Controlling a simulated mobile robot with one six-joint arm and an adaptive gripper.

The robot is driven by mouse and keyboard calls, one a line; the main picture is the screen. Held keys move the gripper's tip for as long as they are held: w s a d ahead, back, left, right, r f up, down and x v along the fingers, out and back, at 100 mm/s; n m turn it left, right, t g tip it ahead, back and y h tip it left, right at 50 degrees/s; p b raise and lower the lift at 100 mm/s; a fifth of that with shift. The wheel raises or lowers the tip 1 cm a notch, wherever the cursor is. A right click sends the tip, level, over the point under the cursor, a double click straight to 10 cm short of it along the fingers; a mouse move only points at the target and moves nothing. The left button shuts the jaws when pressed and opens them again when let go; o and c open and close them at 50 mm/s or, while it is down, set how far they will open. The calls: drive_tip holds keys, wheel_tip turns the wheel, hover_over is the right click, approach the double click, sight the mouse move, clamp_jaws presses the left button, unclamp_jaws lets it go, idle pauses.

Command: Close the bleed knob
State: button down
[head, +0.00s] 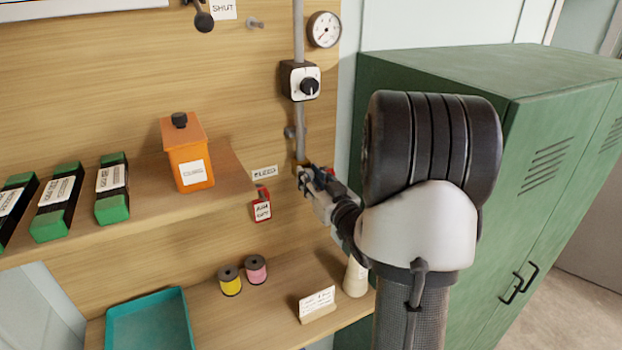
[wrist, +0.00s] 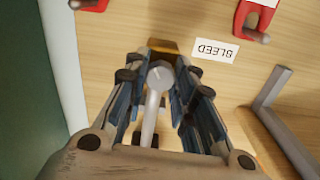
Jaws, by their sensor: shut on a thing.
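The bleed knob (wrist: 161,76) shows in the wrist view as a pale grey rounded head with a bar running toward the camera. It sits between the two fingers of my gripper (wrist: 160,62). My gripper is shut on it, with a brass-coloured fitting (wrist: 166,47) just beyond the fingertips. In the head view my gripper (head: 308,174) is at the lower end of the vertical pipe and largely hides the knob. The BLEED label (head: 265,172) is just left of it, and appears upside down in the wrist view (wrist: 214,49).
A switch box (head: 299,80) and gauge (head: 324,29) are above. An orange box (head: 187,155) stands on the left shelf. Spools (head: 229,281) and a card (head: 317,304) are below. A green cabinet (head: 490,160) is on the right.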

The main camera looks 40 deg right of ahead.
drive_tip(key=shift+f+n+b, duration=0.1)
drive_tip(key=shift+n+b, duration=0.2)
drive_tip(key=shift+b, duration=0.35)
drive_tip(key=shift+n+b, duration=14.6)
drive_tip(key=shift+b, duration=1.4)
drive_tip(key=shift+r, duration=0.2)
drive_tip(key=c, duration=1.3)
unclamp_jaws()
drive_tip(key=shift+f, duration=0.1)
